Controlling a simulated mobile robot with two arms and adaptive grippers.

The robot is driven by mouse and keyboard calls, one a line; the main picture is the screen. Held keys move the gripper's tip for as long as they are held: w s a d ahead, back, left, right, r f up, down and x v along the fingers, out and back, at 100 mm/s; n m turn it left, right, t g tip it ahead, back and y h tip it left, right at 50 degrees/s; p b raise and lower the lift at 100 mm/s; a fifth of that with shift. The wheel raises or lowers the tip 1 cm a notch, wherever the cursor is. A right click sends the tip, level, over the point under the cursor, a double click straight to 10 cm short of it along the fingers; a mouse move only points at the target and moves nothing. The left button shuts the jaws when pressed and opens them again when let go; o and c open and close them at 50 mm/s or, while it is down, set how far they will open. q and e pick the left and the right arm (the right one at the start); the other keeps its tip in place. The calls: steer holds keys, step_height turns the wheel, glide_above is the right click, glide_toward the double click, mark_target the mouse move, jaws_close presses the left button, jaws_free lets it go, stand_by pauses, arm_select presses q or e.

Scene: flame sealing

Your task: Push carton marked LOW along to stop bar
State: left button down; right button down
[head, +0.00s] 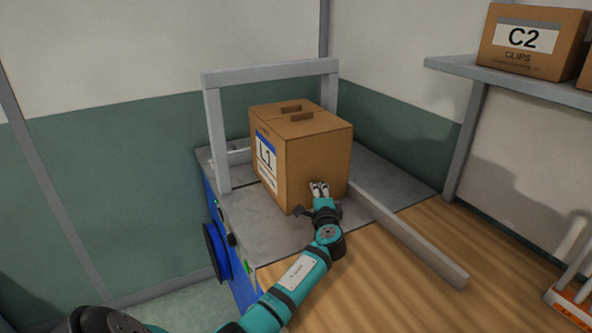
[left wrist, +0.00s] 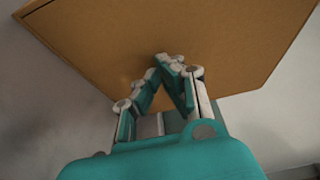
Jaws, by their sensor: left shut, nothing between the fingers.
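A brown carton (head: 310,155) stands upright on a grey metal plate (head: 265,222), partly under a grey frame. Its label (head: 266,162) reads L1; I cannot read LOW on it. My left gripper (head: 319,186) is shut and empty, its fingertips at the carton's near face, low down. In the left wrist view the carton's brown face (left wrist: 170,45) fills the top, and the shut fingertips (left wrist: 172,62) are against it or very close. I cannot tell for sure which bar is the stop bar. My right gripper is not in view.
The grey frame (head: 270,74) arches over the plate. A grey rail (head: 410,238) runs along the carton's right side toward the front. A shelf (head: 500,72) at right holds a C2 clips carton (head: 530,40). The wooden top (head: 370,285) is clear in front.

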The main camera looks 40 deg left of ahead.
arm_select(q)
steer(key=shift+w+a+b, duration=0.4)
steer(key=shift+a+b, duration=0.05)
steer(key=shift+a, duration=0.6)
steer(key=shift+w+a+b, duration=0.45)
steer(key=shift+a+b, duration=0.05)
steer(key=shift+a, duration=0.6)
steer(key=shift+w+a+b, duration=0.4)
steer(key=shift+a+b, duration=0.05)
steer(key=shift+a, duration=0.6)
steer(key=shift+s+d+p, duration=0.25)
steer(key=shift+d, duration=0.45)
steer(key=shift+s+d+p, duration=0.2)
steer(key=shift+d, duration=0.5)
steer(key=shift+s+d+p, duration=0.25)
steer(key=shift+d, duration=0.45)
steer(key=shift+s+d, duration=0.3)
steer(key=shift+d, duration=0.5)
